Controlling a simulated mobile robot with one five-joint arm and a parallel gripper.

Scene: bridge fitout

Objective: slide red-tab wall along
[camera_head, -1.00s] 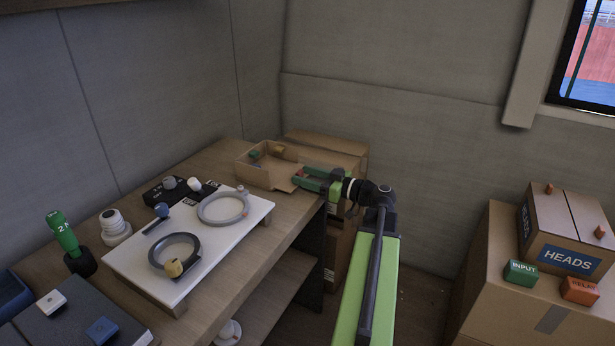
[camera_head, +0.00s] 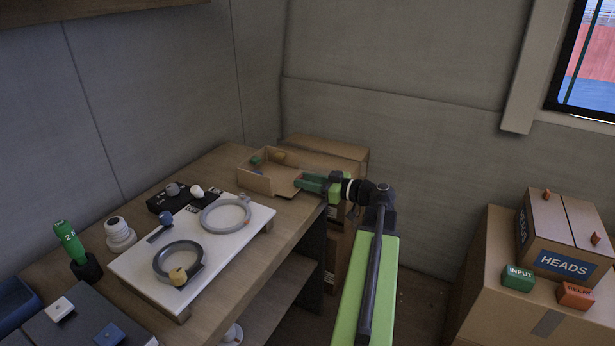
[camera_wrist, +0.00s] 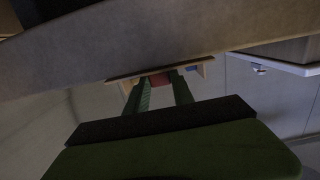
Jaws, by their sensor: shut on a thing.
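The open cardboard tray (camera_head: 258,182) stands at the far end of the workbench. My gripper (camera_head: 302,181) reaches in from the right, with its green fingers at the tray's right end. In the wrist view the red tab (camera_wrist: 160,80) sits between the fingertips of my gripper (camera_wrist: 160,88), which is shut on it. A thin tan wall edge (camera_wrist: 150,69) runs just beyond the tab. In the head view the fingers hide the tab, so how the wall sits in the tray cannot be told.
Small green (camera_head: 256,161) and yellow (camera_head: 278,156) pieces lie in the tray. A white board (camera_head: 135,262) with two rings lies nearer on the bench. Larger cartons (camera_head: 340,153) stand behind and below my gripper. Stacked boxes (camera_head: 500,240) stand at the right.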

